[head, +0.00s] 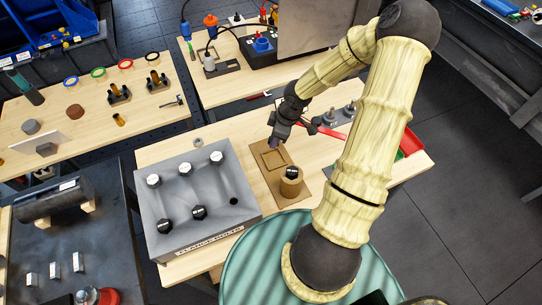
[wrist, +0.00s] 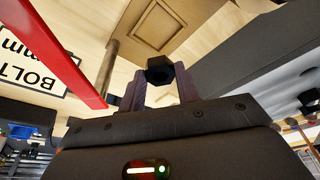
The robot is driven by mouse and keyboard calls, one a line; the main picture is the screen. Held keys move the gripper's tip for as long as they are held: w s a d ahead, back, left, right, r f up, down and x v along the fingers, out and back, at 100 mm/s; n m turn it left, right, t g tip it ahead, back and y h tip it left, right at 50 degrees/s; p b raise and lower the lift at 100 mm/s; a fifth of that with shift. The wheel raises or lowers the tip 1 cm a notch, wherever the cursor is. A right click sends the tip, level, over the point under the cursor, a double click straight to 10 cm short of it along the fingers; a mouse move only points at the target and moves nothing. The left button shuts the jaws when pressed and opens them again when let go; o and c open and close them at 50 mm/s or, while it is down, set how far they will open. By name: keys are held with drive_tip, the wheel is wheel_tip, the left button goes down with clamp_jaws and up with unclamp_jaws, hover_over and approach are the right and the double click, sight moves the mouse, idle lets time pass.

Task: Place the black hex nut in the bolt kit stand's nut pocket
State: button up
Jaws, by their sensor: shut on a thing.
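My gripper (wrist: 160,86) is shut on the black hex nut (wrist: 160,69), which shows between the two fingertips in the wrist view. The wooden bolt kit stand (head: 266,184) lies on the middle table in the head view, with a square recess (head: 273,158) at its far end and a round post at its near end. A black bolt head (head: 291,172) sits on the post. My gripper (head: 274,143) is just beyond the recess in the head view, seemingly above the table. The recess also shows beyond the nut in the wrist view (wrist: 160,22). The nut is too small to make out in the head view.
A grey flange block (head: 180,232) with several silver and black bolts stands left of the stand. A red bar-like tool (head: 330,132) lies right of my gripper, and a red tray (head: 411,141) is at the right edge.

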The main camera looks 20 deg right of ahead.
drive_tip(key=shift+s+r, duration=0.1)
drive_tip(key=shift+s, duration=0.1)
drive_tip(key=b, duration=0.1)
hover_over(273, 159)
drive_tip(key=shift+s+d+f, duration=0.1)
drive_tip(key=shift+s+f, duration=0.05)
drive_tip(key=shift+f, duration=0.9)
drive_tip(key=shift+s+d+f, duration=0.1)
drive_tip(key=shift+f, duration=0.95)
drive_tip(key=shift+s+d+f, duration=0.1)
drive_tip(key=shift+s+f, duration=0.05)
drive_tip(key=shift+f, duration=0.9)
drive_tip(key=shift+f+b, duration=0.8)
drive_tip(key=shift+f, duration=1.15)
drive_tip(key=shift+r, duration=0.1)
